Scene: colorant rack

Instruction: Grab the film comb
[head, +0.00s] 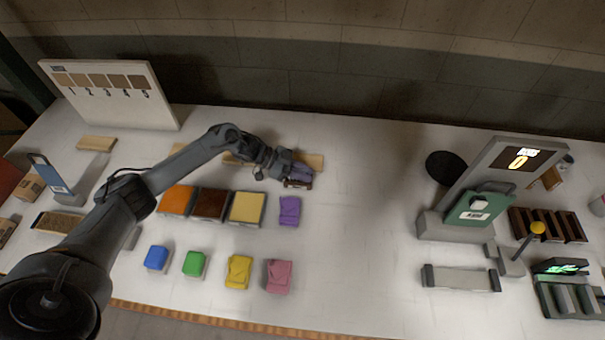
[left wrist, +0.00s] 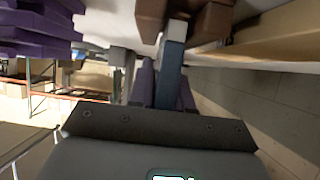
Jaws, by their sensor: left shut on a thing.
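My left gripper (head: 297,178) is beyond the row of colour blocks, low over the white table. My right gripper is in neither view.
Orange (head: 177,199), dark brown (head: 210,204) and cream (head: 247,207) blocks stand in a row, with a purple piece (head: 289,211) beside them. Smaller coloured pieces lie in front. A display stand (head: 480,180) is at right. The table's middle right is clear.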

